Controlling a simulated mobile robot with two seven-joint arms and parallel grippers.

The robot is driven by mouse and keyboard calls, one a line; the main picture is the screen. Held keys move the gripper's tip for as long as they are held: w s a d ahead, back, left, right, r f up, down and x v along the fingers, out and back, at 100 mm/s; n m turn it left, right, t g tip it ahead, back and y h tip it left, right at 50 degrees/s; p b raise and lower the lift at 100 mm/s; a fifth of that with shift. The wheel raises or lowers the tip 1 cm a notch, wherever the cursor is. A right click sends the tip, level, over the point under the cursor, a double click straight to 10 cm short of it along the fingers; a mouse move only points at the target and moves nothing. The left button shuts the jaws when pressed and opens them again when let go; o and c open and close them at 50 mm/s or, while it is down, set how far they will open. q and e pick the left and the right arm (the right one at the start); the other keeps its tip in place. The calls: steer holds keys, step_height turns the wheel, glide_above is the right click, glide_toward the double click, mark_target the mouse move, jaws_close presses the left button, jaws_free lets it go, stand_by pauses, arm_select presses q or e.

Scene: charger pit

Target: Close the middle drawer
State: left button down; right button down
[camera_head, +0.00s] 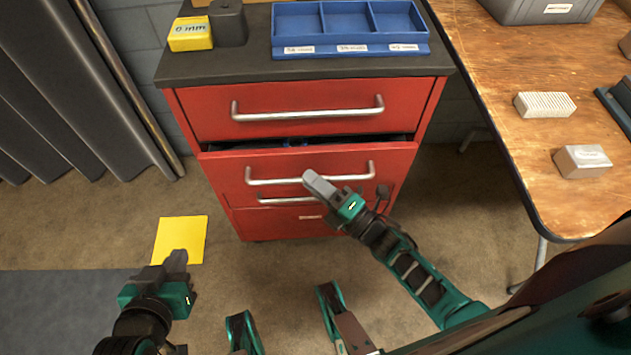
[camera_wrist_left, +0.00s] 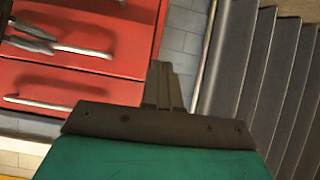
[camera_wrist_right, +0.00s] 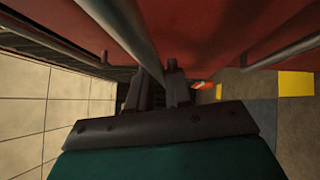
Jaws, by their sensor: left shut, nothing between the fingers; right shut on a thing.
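The red cabinet (camera_head: 190,125) stands ahead with its drawers facing me. Its middle drawer (camera_head: 225,168) is pulled out a little, and a dark gap shows above its front. My right gripper (camera_head: 314,180) is shut on the middle drawer's silver handle (camera_head: 270,182), near the handle's middle. In the right wrist view the handle bar (camera_wrist_right: 125,32) runs to the fingertips (camera_wrist_right: 163,82). My left gripper (camera_head: 176,260) is shut and empty, low above the floor at the left, away from the cabinet. The left wrist view shows its closed fingers (camera_wrist_left: 163,85) and the cabinet front (camera_wrist_left: 130,50).
The top drawer (camera_head: 305,108) looks shut. On the cabinet top are a blue compartment tray (camera_head: 350,48) and a yellow block (camera_head: 190,35). A wooden table (camera_head: 500,75) stands at the right. A yellow square (camera_head: 180,235) lies on the floor.

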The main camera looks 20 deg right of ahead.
mark_target(312, 166)
steer(key=w+b, duration=0.1)
steer(key=w, duration=0.1)
steer(key=w+d+b, duration=0.1)
steer(key=shift+w+d+f, duration=0.1)
steer(key=shift+w+f, duration=0.05)
steer(key=shift+w, duration=0.25)
steer(key=shift+w+d+r, duration=0.1)
steer(key=shift+w+r, duration=0.1)
steer(key=c, duration=1.2)
jaws_free()
arm_select(q)
steer(key=shift+w+d+f, duration=0.15)
steer(key=shift+d+f, duration=0.15)
steer(key=shift+f, duration=0.05)
arm_select(e)
steer(key=shift+o, duration=0.4)
steer(key=shift+s+f, duration=0.1)
steer(key=shift+s, duration=0.05)
arm_select(q)
steer(key=shift+a+r+p, duration=0.1)
steer(key=shift+a+p, duration=0.15)
steer(key=shift+p, duration=0.5)
arm_select(e)
steer(key=v, duration=1.2)
steer(key=shift+s, duration=0.25)
arm_select(q)
steer(key=shift+r, duration=0.15)
arm_select(e)
steer(key=shift+d, duration=0.15)
